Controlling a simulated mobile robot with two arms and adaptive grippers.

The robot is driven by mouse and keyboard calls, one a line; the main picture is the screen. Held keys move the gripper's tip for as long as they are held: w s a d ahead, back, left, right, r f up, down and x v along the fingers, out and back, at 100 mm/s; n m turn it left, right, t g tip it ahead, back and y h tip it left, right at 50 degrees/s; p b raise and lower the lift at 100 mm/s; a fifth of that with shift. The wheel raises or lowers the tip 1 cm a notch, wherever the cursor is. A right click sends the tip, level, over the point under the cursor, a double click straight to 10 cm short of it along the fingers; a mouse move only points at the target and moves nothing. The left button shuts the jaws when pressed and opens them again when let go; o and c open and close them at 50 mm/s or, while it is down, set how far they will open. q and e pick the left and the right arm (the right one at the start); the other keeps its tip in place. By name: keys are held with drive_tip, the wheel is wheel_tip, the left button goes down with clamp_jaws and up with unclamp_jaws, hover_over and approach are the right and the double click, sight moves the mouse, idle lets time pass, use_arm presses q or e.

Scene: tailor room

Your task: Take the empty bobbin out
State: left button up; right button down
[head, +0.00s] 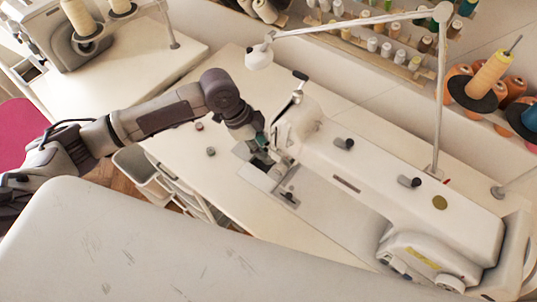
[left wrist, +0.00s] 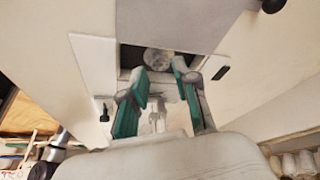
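The white sewing machine (head: 350,170) stands on the pale table. My left gripper (head: 262,152) is at the needle end of the machine, low over its bed. In the left wrist view the green-padded fingers of my left gripper (left wrist: 162,68) are apart and point into a dark opening in the bed. A round grey metal piece, seemingly the bobbin (left wrist: 158,59), sits in this opening, between and just beyond the fingertips. I cannot tell whether the fingers touch it. The head view does not show the bobbin clearly; the gripper and machine hide that spot. My right gripper is not in view.
Two small round pieces (head: 211,151) lie on the table left of the machine. A white lamp arm (head: 440,90) rises behind the machine. Thread spools (head: 390,45) fill a rack at the back. Another machine (head: 65,40) stands at the upper left. The table left of the machine is mostly clear.

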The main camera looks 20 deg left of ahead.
use_arm(q)
drive_tip(key=shift+x, duration=1.6)
drive_tip(key=c, duration=0.4)
drive_tip(key=shift+o, duration=0.2)
drive_tip(key=shift+r, duration=0.2)
